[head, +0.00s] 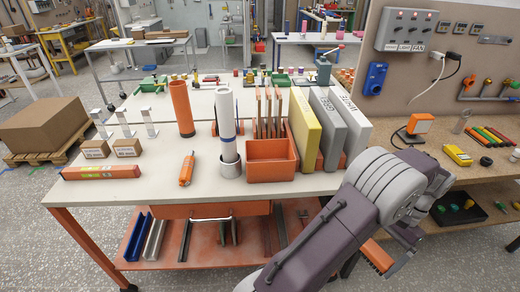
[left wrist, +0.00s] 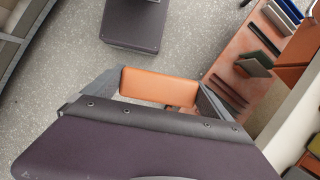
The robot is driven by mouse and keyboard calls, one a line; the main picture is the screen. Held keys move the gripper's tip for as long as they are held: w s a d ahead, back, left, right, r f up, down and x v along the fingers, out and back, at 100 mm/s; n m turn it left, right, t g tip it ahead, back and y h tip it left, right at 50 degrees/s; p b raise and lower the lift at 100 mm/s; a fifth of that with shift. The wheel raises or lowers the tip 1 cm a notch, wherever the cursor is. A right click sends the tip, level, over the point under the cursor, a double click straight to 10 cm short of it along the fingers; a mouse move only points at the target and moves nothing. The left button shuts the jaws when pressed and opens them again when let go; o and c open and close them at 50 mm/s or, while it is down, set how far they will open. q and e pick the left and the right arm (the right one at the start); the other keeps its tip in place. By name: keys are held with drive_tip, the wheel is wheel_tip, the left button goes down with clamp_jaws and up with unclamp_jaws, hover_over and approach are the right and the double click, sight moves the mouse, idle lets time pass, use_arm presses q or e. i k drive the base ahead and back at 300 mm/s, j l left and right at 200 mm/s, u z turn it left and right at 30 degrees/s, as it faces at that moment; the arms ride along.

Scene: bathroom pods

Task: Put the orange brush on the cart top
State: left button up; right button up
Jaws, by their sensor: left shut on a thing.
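The orange brush (head: 378,256) is low at the right of the head view, with its block partly hidden by my arm. My left gripper (head: 390,262) is shut on it. In the left wrist view the orange block of the brush (left wrist: 158,87) sits between the two fingers of the left gripper (left wrist: 160,92), above the grey floor. The cart top (head: 130,200) is a pale surface on an orange frame, to the left of the gripper. The brush is apart from it and appears lower than it. My right gripper is not in view.
The cart top holds an orange bin (head: 270,172), upright grey and yellow panels (head: 306,133), a tall white tube (head: 226,115), an orange tube (head: 182,108), an orange hand tool (head: 187,168) and small boxes (head: 96,149). A wooden workbench (head: 445,185) stands at right.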

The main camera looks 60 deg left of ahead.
sight(159, 173)
drive_tip(key=k+j+u, duration=0.2)
drive_tip(key=u, duration=0.3)
drive_tip(key=k+j+u, duration=0.3)
drive_tip(key=u, duration=0.15)
drive_tip(key=k+j+u, duration=0.15)
drive_tip(key=j+u, duration=0.2)
drive_tip(key=u, duration=0.15)
